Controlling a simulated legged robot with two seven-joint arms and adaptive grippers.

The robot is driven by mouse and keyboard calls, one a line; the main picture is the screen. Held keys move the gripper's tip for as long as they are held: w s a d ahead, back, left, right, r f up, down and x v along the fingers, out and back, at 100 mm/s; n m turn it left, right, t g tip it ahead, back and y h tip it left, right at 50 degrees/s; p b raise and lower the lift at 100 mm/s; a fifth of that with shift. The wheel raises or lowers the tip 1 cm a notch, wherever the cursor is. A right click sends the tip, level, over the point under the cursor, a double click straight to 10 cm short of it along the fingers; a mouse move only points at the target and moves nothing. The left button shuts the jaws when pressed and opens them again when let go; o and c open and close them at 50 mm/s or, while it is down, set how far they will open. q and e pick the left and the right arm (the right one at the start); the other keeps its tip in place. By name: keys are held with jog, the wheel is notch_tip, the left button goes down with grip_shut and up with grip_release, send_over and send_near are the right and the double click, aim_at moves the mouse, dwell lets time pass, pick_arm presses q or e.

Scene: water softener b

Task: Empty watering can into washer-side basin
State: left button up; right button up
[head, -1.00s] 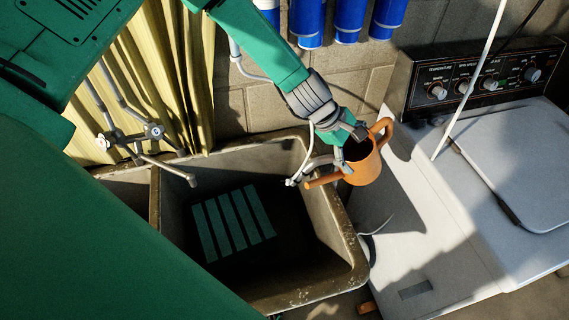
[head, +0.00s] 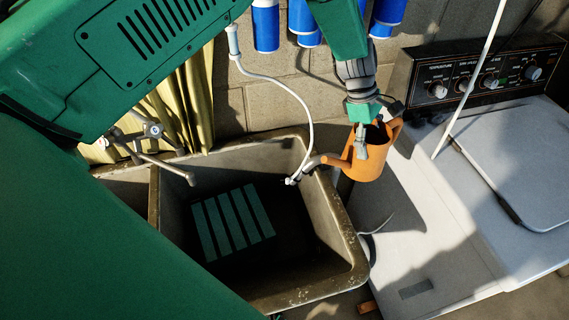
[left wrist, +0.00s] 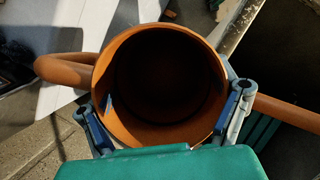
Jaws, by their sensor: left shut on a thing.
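An orange watering can (head: 368,165) hangs in my left gripper (head: 362,140), over the gap between the basin's right rim and the washer. It looks close to upright, and its spout points left over the rim. In the left wrist view the can's round mouth (left wrist: 160,85) faces the camera, with dark inside; whether it holds water cannot be told. The gripper's fingers (left wrist: 165,118) press on both sides of the can. The washer-side basin (head: 352,255) is a worn stone sink with a green-striped patch at its bottom. My right gripper is not in view.
A white washer (head: 440,235) with a dark control panel (head: 480,80) stands at right. A faucet (head: 155,150) reaches over the basin's left side. A white hose (head: 300,100) ends at the basin's back right rim. Blue cylinders (head: 265,28) hang on the wall.

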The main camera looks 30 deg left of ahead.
pick_arm(q)
jog(key=shift+d+r, duration=0.2)
jog(key=shift+r, duration=2.3)
jog(key=shift+a, duration=0.1)
